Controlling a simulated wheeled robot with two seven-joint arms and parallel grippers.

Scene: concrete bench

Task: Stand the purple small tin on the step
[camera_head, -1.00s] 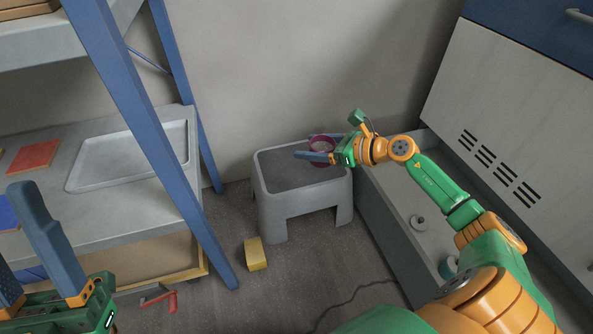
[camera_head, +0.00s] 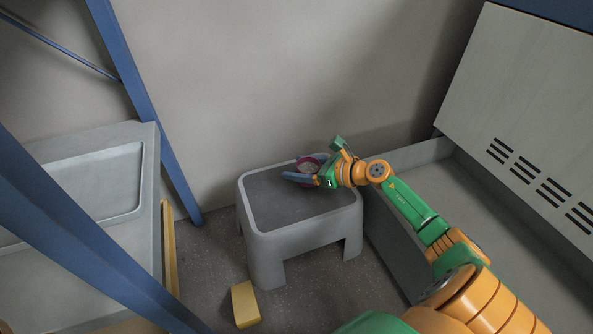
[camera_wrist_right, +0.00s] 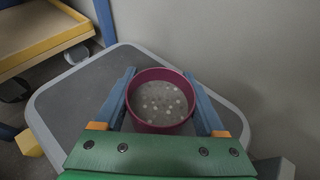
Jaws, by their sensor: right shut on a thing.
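The purple small tin (camera_wrist_right: 160,100) is a round, open-topped tin with pale speckles inside. It is upright between the two blue fingers of my right gripper (camera_wrist_right: 163,98) in the right wrist view, and the gripper is shut on it. In the head view the tin (camera_head: 306,165) shows at the back of the grey step (camera_head: 300,232), over its dark top. I cannot tell whether its base touches the step, as the fingers hide its lower part. My left gripper is out of the head view.
A yellow block (camera_head: 245,304) lies on the floor in front of the step. A blue-framed shelf (camera_head: 130,60) with a grey tray (camera_head: 90,190) stands at left. A grey low-walled bench (camera_head: 410,155) is at right. The step's front top is clear.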

